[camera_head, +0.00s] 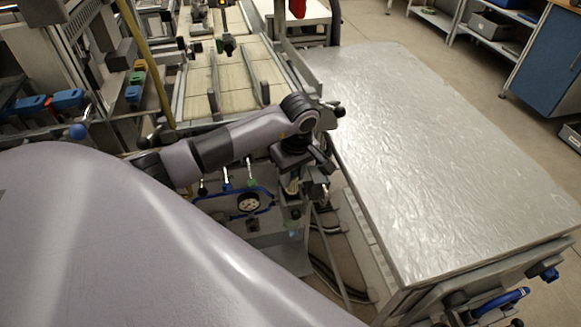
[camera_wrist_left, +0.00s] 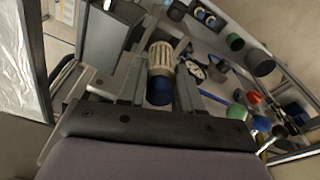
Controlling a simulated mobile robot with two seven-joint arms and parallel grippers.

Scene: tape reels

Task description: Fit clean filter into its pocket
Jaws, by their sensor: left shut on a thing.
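The clean filter (camera_wrist_left: 161,60) shows in the left wrist view as a beige, ribbed cylinder with a dark blue end. It lies between the two fingers of my left gripper (camera_wrist_left: 159,92), which is shut on it. In the head view my left gripper (camera_head: 305,184) points down beside the silver-topped table, above a grey unit with a gauge. The filter is mostly hidden there by the gripper. I cannot make out the filter's pocket with certainty in either view. My right gripper is not in view.
The round gauge (camera_head: 248,203) and small coloured valves sit left of my left gripper. The silver-topped table (camera_head: 430,150) on the right is bare. A conveyor-like bed (camera_head: 232,85) with rails lies behind the arm. A yellow post (camera_head: 148,65) stands at left.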

